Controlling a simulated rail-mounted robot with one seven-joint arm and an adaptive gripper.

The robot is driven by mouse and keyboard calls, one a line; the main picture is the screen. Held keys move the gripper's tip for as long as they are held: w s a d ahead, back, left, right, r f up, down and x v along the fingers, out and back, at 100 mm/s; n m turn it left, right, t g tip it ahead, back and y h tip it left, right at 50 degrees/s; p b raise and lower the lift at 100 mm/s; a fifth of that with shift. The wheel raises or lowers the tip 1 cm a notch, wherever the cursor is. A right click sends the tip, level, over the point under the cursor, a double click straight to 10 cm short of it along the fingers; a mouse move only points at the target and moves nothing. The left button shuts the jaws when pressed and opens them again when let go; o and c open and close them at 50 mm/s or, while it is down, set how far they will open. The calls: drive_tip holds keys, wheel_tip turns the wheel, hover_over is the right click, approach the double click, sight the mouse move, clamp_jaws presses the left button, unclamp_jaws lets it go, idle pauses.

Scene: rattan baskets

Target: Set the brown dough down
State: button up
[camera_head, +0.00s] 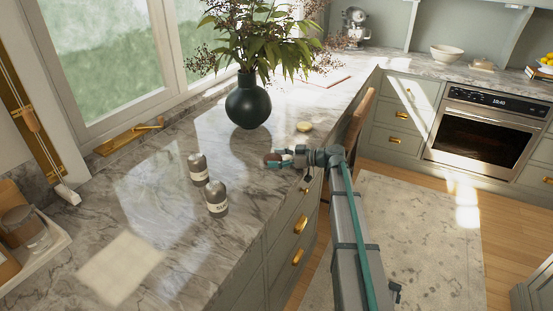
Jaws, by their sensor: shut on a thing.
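My gripper (276,160) reaches from the right over the marble counter (235,175), near its front edge. It is shut on a small brown lump, the brown dough (271,157), partly hidden by the fingers. The dough is at or just above the counter top; I cannot tell whether it touches.
A dark round vase (248,103) with leafy branches stands behind my gripper. A small yellowish round thing (304,126) lies to the right of the vase. Counter between the bottles and gripper is clear.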

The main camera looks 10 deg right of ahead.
drive_tip(key=o, duration=0.7)
drive_tip(key=shift+f, duration=0.1)
drive_tip(key=shift+r+p, duration=0.2)
drive_tip(key=shift+p, duration=0.75)
drive_tip(key=b+v, duration=0.3)
drive_tip(key=v, duration=0.7)
drive_tip(key=shift+s+d+b, duration=0.1)
drive_tip(key=shift+d+b, duration=0.25)
drive_tip(key=shift+b, duration=0.05)
